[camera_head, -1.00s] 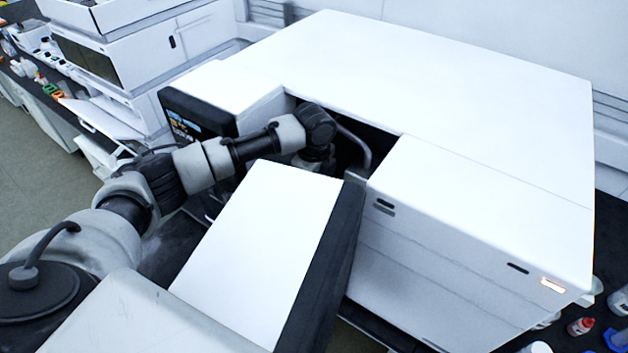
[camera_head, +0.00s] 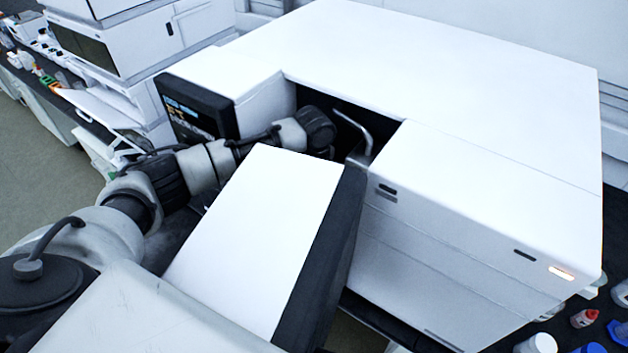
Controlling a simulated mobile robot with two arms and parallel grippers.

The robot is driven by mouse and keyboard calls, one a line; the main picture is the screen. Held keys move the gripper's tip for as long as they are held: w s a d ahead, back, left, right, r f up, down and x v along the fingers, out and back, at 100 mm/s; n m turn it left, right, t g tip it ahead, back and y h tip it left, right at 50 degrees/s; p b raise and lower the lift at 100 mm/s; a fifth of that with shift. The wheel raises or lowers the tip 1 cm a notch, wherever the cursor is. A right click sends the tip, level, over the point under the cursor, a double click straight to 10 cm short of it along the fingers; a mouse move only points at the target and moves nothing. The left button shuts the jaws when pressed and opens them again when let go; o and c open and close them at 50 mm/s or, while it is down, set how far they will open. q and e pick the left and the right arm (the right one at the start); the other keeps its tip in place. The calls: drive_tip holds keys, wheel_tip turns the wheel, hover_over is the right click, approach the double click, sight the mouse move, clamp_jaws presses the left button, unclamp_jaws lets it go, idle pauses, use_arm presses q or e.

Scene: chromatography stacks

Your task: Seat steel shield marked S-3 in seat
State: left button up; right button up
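The steel shield marked S-3 and its seat cannot be made out. My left arm comes in from the left and reaches into the dark recess (camera_head: 345,112) of the large white instrument (camera_head: 470,90). Its wrist is inside the recess opening. My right gripper is out of view.
The panel stands close in front of my forearm. Small bottles, one with a red cap (camera_head: 585,317), stand at the lower right.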

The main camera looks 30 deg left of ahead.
use_arm(q)
drive_tip(key=shift+f, duration=0.35)
drive_tip(key=o, duration=1.1)
wheel_tip(320, 180, up, 10)
drive_tip(key=shift+f+b, duration=0.15)
drive_tip(key=shift+b, duration=1.05)
drive_tip(key=shift+r, duration=0.55)
